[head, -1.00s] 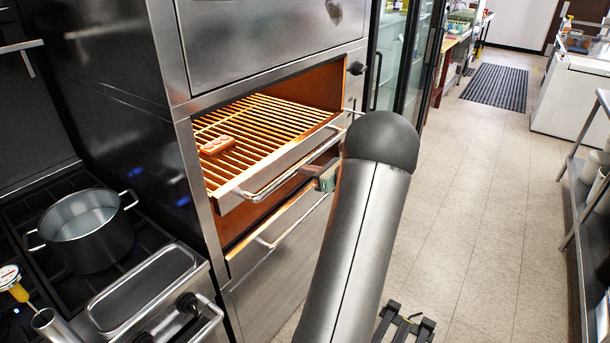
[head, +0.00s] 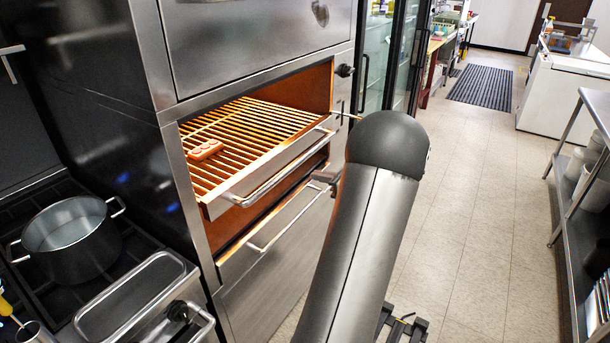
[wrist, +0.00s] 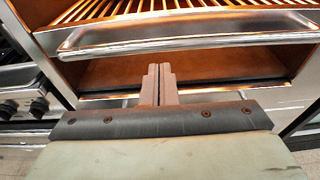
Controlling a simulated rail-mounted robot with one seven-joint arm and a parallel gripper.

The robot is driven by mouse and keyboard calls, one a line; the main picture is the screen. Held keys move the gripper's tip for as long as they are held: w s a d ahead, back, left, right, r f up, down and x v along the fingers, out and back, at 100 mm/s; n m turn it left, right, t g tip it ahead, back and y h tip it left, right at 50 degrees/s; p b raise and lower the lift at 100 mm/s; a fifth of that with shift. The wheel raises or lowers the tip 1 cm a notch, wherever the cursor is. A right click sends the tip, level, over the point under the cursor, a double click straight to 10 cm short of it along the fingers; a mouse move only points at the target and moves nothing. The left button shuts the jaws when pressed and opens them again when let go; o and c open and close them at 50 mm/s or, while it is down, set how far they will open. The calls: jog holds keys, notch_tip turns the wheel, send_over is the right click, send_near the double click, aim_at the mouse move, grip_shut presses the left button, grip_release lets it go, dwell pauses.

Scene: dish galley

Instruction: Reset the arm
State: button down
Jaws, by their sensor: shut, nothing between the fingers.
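My gripper (wrist: 159,70) is shut and empty in the wrist view, its two brown fingers pressed together. They point at the dark gap below the grill rack's front bar. In the head view, a small part of the gripper (head: 325,178) shows beside the oven front, and my arm hides the rest. The wire grill rack (head: 262,122) is pulled partly out of the glowing oven. A reddish piece of food (head: 205,150) lies on the left part of the rack.
The rack's handle (head: 280,172) juts out close to my gripper; it also spans the wrist view (wrist: 190,42). A pot (head: 72,238) stands on the stove at left. A metal shelf (head: 572,200) stands at right. The tiled floor (head: 470,220) between is clear.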

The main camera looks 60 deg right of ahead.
jog(key=s+r, duration=0.1)
jog(key=s, duration=0.5)
jog(key=shift+b, duration=0.45)
jog(key=shift+s+d, duration=0.1)
jog(key=w+a+n+g+y, duration=0.35)
jog(key=w+a+n, duration=0.25)
jog(key=a, duration=0.6)
jog(key=w+a+n+g+y, duration=0.4)
jog(key=w+a, duration=0.3)
jog(key=a, duration=0.5)
jog(key=s+a+f+n+g, duration=0.2)
jog(key=a+n+g, duration=0.2)
jog(key=a+n, duration=0.65)
jog(key=s+a+f+n+g+h, duration=0.1)
jog(key=s+a+n+g+h, duration=0.1)
jog(key=s+a+n+h, duration=0.2)
jog(key=s+a+f+n+g+h, duration=0.2)
jog(key=s+a+n, duration=0.4)
jog(key=a+n, duration=0.5)
jog(key=shift+s+a+f+h, duration=0.2)
jog(key=shift+s+a+h, duration=0.15)
jog(key=shift+h, duration=0.5)
